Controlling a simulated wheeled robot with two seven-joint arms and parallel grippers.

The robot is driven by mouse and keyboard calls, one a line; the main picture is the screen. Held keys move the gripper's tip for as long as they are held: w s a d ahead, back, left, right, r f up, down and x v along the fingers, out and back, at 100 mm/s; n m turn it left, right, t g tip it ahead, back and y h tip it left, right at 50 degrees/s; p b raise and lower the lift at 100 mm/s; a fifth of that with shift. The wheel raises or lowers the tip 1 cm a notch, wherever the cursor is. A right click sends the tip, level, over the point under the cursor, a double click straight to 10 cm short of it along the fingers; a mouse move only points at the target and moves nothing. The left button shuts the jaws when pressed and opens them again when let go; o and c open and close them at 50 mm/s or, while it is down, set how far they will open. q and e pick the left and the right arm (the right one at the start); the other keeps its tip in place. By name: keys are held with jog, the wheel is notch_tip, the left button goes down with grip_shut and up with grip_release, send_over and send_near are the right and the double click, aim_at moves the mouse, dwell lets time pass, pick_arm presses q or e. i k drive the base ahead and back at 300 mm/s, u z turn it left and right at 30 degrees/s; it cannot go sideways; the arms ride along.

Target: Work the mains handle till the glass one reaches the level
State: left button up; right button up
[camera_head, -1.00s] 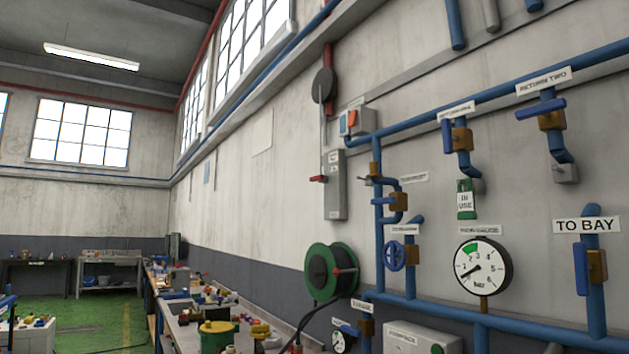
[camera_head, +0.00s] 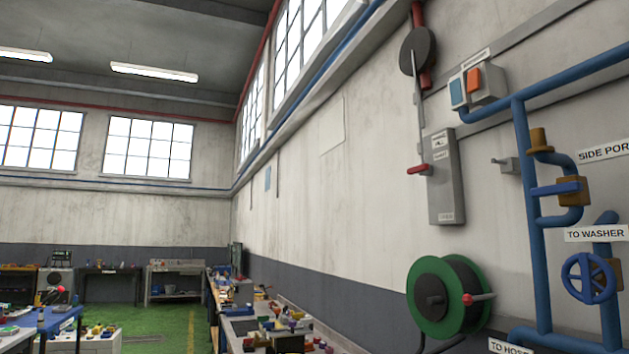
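No part in view is clearly readable as the mains handle. Handles that show are a red lever (camera_head: 418,169) on the left side of a grey wall box (camera_head: 446,180), a blue handwheel (camera_head: 588,278) beside the TO WASHER label, and a blue lever valve (camera_head: 556,188) near the label reading SIDE POR, cut off by the frame edge. The small print on the grey box is too small to read surely. I can make out no glass gauge or level mark. Neither of my grippers shows.
A green hose reel (camera_head: 447,297) hangs on the wall below the grey box. A switch box (camera_head: 478,84) with blue and orange parts is above. A cluttered bench (camera_head: 245,327) runs along the wall. Open green floor (camera_head: 165,318) lies at the left.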

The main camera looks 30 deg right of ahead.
aim_at(423, 169)
jog(key=z, duration=0.2)
jog(key=i, duration=1.75)
jog(key=z, duration=0.9)
